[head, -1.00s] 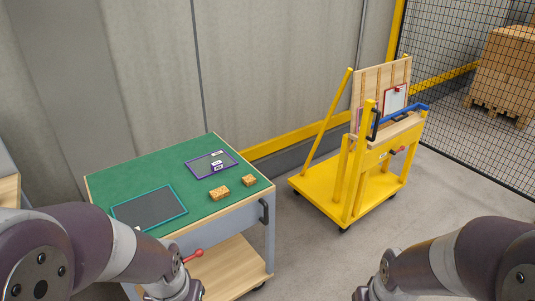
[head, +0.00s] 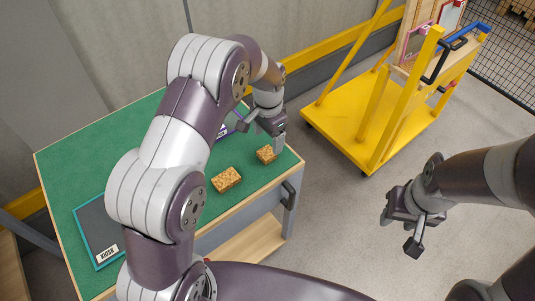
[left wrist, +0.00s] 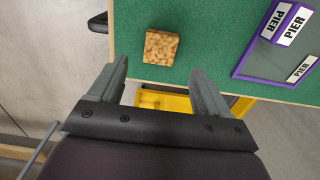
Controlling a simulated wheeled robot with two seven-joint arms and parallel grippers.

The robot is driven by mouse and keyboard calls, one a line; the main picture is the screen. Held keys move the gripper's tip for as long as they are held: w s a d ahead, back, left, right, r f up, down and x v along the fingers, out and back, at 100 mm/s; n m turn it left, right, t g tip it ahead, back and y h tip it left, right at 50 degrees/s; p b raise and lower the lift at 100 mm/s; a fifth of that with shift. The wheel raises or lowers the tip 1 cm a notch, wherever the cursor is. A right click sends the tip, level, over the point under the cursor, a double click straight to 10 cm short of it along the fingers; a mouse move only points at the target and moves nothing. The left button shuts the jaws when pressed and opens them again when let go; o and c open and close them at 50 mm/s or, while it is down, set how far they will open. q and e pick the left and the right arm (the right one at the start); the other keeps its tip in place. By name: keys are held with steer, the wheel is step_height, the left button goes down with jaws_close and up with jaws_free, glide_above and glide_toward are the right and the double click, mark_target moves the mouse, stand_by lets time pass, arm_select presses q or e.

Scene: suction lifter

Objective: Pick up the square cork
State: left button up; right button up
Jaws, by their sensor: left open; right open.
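The square cork (head: 266,154), a small speckled tan block, lies on the green table top (head: 60,160) near its right corner. The left wrist view shows a cork block (left wrist: 161,46) lying just beyond the fingertips, between their lines. My left gripper (head: 262,133) is open and empty above and just behind the cork, apart from it; its jaws also show in the left wrist view (left wrist: 158,72). A larger, longer cork block (head: 227,180) lies to the left of the square one. My right gripper (head: 400,232) is open and empty over the floor at the right.
A purple-framed dark panel labelled PIER (left wrist: 262,58) lies beside the cork, mostly hidden by my left arm in the head view. A teal-framed panel labelled KIOSK (head: 107,258) lies at the table's left. A yellow cart (head: 340,125) stands beyond the table's right; floor between is clear.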

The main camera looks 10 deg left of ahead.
mark_target(269, 151)
arm_select(q)
step_height(269, 151, down, 6)
steer(key=shift+d+r, duration=0.1)
steer(key=c, duration=1.1)
